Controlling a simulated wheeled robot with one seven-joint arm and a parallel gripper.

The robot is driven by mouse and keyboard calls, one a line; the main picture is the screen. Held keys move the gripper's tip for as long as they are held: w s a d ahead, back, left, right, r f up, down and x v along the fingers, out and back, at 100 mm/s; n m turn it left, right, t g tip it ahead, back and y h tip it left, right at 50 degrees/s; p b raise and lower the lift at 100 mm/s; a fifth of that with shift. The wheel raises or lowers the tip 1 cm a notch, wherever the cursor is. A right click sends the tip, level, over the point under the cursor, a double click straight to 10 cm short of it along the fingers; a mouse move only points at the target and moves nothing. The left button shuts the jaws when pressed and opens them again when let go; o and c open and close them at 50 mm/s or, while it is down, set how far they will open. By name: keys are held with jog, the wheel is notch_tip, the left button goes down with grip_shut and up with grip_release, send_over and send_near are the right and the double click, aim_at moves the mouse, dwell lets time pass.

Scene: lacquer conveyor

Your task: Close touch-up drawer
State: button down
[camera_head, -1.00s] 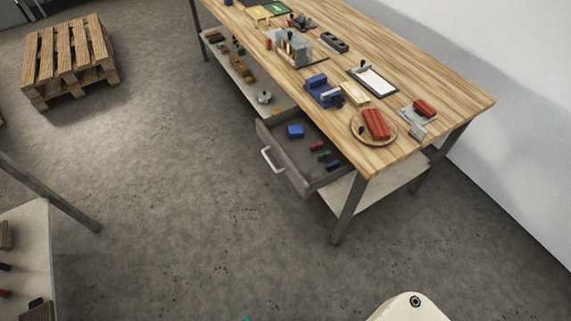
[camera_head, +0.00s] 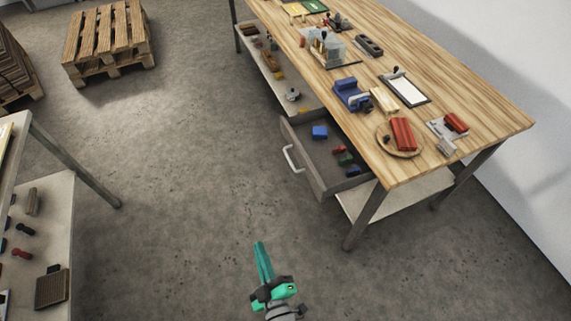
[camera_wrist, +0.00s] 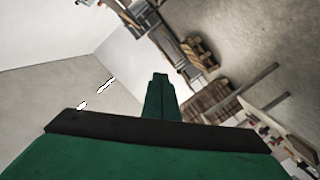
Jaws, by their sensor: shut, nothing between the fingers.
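The touch-up drawer (camera_head: 306,167) is pulled out from under the wooden workbench (camera_head: 469,104). Its light handle (camera_head: 292,159) faces left, towards the open floor. Inside lie a blue block (camera_head: 320,132) and several small red, green and blue items. My gripper (camera_head: 260,246) is at the bottom middle of the head view, with its green fingers together and empty. It is apart from the drawer, which lies above and to the right of it in the picture. In the wrist view, the green fingers (camera_wrist: 160,95) point towards the far room; I cannot make out the drawer there.
The workbench top carries a blue vise (camera_head: 350,95), a clipboard (camera_head: 405,89) and a round board (camera_head: 384,147) with a red block. A second table (camera_head: 62,205) with a lower shelf stands at left. A pallet (camera_head: 110,72) lies behind. The floor between is clear.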

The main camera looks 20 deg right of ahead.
jog(key=w+d+n+h, duration=0.1)
jog(key=w+d, duration=0.5)
jog(key=w, duration=0.3)
jog(key=w+d+f+n+h, duration=0.1)
jog(key=w+d+n, duration=0.1)
jog(key=w+d, duration=0.4)
jog(key=w+d+f+n, duration=0.1)
jog(key=w+d, duration=0.5)
jog(key=w, duration=0.7)
jog(key=shift+w+n+h, duration=0.35)
jog(key=shift+n+h, duration=0.05)
jog(key=shift+n, duration=0.3)
jog(key=shift+w, duration=0.1)
